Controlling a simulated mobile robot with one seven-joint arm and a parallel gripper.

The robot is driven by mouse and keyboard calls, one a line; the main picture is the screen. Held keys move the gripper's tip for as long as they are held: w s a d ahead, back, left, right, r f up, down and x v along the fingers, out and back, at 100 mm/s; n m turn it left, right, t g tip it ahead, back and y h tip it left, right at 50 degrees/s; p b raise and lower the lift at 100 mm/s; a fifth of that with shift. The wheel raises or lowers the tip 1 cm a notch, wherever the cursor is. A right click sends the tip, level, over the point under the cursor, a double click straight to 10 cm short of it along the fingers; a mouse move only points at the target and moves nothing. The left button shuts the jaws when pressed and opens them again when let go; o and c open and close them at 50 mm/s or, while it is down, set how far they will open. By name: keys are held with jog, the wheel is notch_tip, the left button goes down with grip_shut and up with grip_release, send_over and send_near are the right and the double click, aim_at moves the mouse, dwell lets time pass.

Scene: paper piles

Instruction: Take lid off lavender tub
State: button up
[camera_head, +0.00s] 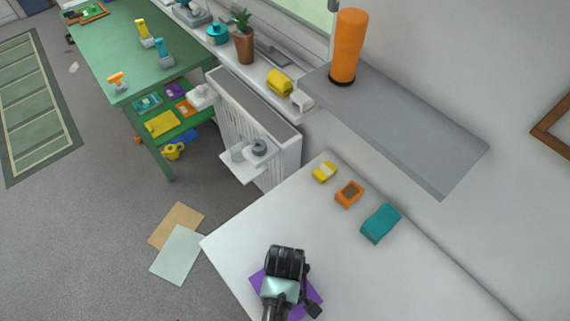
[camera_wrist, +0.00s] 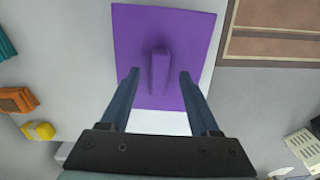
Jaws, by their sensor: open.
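A flat purple square lid (camera_wrist: 185,35) with a raised bar handle (camera_wrist: 159,72) fills the upper middle of the wrist view. In the head view the purple lid (camera_head: 314,294) shows at the white table's near left part, mostly covered by my arm. My gripper (camera_wrist: 158,76) is open, with one finger on each side of the handle and a gap on both sides. I cannot tell how far the fingertips are above the lid. The tub's body under the lid is hidden, so its lavender colour does not show.
On the white table (camera_head: 356,268) stand a yellow block (camera_head: 325,171), an orange box (camera_head: 349,193) and a teal box (camera_head: 380,223), apart from the lid. A grey shelf (camera_head: 410,130) with an orange cylinder (camera_head: 348,46) is above. Two paper sheets lie on the floor.

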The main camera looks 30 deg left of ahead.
jog(key=shift+f, duration=0.4)
grip_shut()
jog(key=shift+r, duration=0.15)
